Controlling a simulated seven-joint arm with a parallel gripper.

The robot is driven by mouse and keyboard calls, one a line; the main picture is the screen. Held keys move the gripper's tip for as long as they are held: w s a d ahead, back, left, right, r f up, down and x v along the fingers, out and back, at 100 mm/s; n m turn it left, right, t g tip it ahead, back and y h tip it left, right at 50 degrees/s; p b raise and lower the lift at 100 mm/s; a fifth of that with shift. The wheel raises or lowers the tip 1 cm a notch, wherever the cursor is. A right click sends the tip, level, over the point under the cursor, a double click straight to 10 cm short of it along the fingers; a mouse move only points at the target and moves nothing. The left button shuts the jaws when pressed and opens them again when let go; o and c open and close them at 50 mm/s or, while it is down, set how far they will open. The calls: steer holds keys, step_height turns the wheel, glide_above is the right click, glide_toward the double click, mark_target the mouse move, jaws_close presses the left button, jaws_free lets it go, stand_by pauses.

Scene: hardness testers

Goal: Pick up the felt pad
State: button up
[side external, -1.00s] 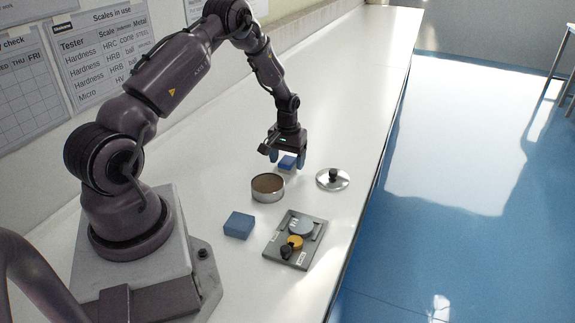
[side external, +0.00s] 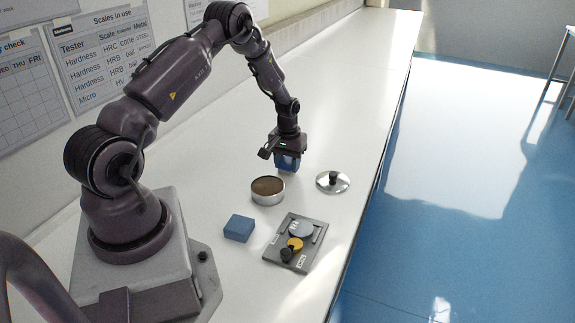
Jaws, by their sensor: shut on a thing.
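My gripper (side external: 287,167) points down over the bench behind the round tin. It is shut on a small blue pad (side external: 288,162), mostly hidden between the bluish fingers. I cannot tell whether the pad still touches the bench. A second, larger blue block (side external: 239,228) lies flat on the bench nearer the camera. The pictures do not clearly show which blue piece is felt.
An open metal tin (side external: 268,199) with a brown inside stands just in front of my gripper. A round metal lid with a black knob (side external: 333,183) lies to its right. A grey tray (side external: 277,256) holds discs and a black knob. The bench behind is clear.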

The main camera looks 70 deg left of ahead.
step_height(320, 180, up, 3)
steer(key=shift+f, duration=0.2)
steer(key=s+d+r, duration=0.8)
steer(key=s+r, duration=0.1)
steer(key=s, duration=0.2)
steer(key=shift+d+r, duration=0.2)
steer(key=shift+r, duration=0.2)
steer(key=shift+s, duration=0.1)
steer(key=o, duration=0.3)
steer(key=shift+c, duration=1.1)
